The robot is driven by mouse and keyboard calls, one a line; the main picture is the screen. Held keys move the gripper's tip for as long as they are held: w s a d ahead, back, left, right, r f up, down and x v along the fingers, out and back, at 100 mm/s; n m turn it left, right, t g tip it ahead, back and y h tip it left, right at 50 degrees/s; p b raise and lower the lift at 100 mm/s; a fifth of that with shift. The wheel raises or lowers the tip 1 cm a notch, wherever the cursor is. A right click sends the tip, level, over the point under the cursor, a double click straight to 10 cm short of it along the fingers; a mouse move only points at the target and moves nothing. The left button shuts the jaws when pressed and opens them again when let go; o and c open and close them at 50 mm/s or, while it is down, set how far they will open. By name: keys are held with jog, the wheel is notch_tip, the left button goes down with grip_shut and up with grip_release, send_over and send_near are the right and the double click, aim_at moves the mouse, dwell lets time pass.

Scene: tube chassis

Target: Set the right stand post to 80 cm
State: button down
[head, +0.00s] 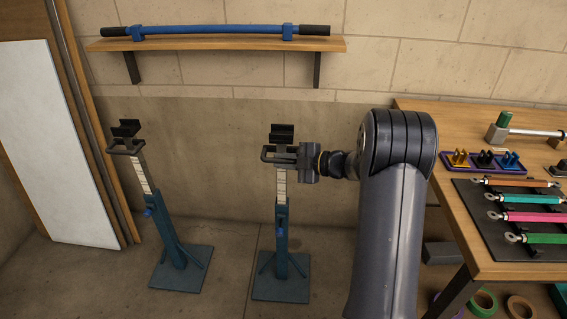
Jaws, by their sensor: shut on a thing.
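The right stand (283,240) is a teal post on a square base on the floor. A pale marked inner post (281,188) rises out of it to a black cradle (282,133). A blue knob (280,232) sits on its sleeve. My gripper (294,157) reaches in from the right and is shut on the stand's handle, just below the cradle. The scale figures are too small to read. The left stand (178,250) is alike, with its own black cradle (126,130) at about the same height.
A wooden shelf (215,44) on the wall holds a blue bar (215,30) above the stands. A wooden bench (480,262) with coloured rods stands at right. Tape rolls (483,302) lie under it. A white panel (60,150) leans at left. Floor between the stands is clear.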

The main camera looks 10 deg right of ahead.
jog(key=shift+w+r, duration=0.1)
jog(key=shift+r, duration=0.2)
jog(key=c, duration=1.4)
grip_release()
jog(key=p+v, duration=0.1)
jog(key=v, duration=1)
jog(key=shift+f, duration=0.15)
jog(key=shift+a, duration=0.1)
jog(key=b+x, duration=0.1)
jog(key=x, duration=1)
jog(key=shift+f, duration=0.2)
jog(key=shift+f+b, duration=0.5)
jog(key=shift+b, duration=0.15)
